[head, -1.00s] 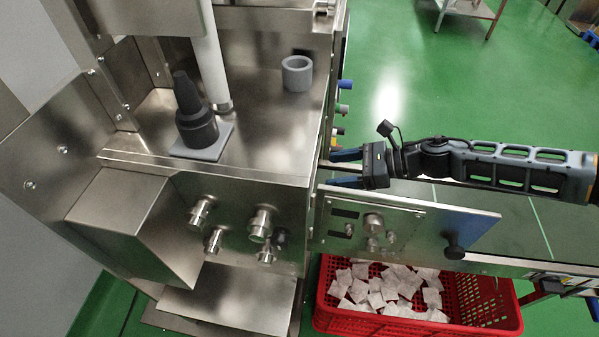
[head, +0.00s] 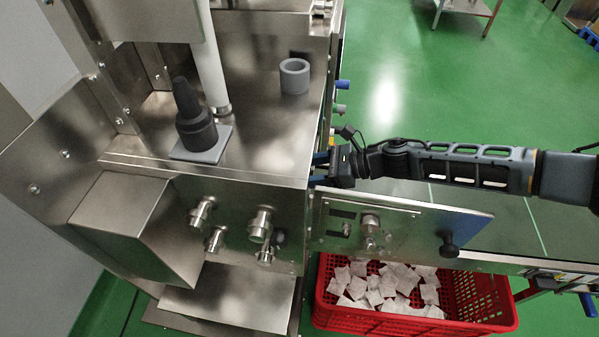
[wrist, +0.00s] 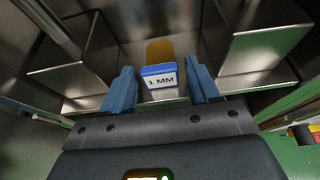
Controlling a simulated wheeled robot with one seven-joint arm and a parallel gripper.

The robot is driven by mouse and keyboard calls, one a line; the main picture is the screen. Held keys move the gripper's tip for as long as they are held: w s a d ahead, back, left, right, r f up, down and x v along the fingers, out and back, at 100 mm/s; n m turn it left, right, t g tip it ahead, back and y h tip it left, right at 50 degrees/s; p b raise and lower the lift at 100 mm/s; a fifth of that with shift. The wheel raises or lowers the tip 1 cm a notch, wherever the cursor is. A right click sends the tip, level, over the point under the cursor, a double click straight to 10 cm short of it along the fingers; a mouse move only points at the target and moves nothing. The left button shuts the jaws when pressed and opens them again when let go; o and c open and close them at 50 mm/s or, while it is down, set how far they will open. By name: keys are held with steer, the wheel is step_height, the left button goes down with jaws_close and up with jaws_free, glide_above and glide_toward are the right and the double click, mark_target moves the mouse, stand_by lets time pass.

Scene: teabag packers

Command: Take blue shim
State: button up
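The blue shim (wrist: 160,78) shows in the wrist view as a small blue block with a white label reading "1 MM". An amber-brown strip (wrist: 160,51) lies just beyond it. My gripper (wrist: 161,84) is open, with one blue finger on each side of the shim and a visible gap on both sides. In the head view my gripper (head: 319,170) is at the right side of the steel machine (head: 255,140), and its fingertips are close to or partly behind the machine's edge. The shim cannot be made out in the head view.
A grey ring (head: 295,77) and a dark nozzle-like part on a grey plate (head: 207,150) sit on the machine top. A panel with a black knob (head: 448,245) stands out below my arm. A red crate (head: 470,298) of teabags is under it.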

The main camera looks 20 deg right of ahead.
steer(key=c, duration=0.9)
steer(key=shift+r, duration=0.1)
steer(key=shift+c, duration=0.2)
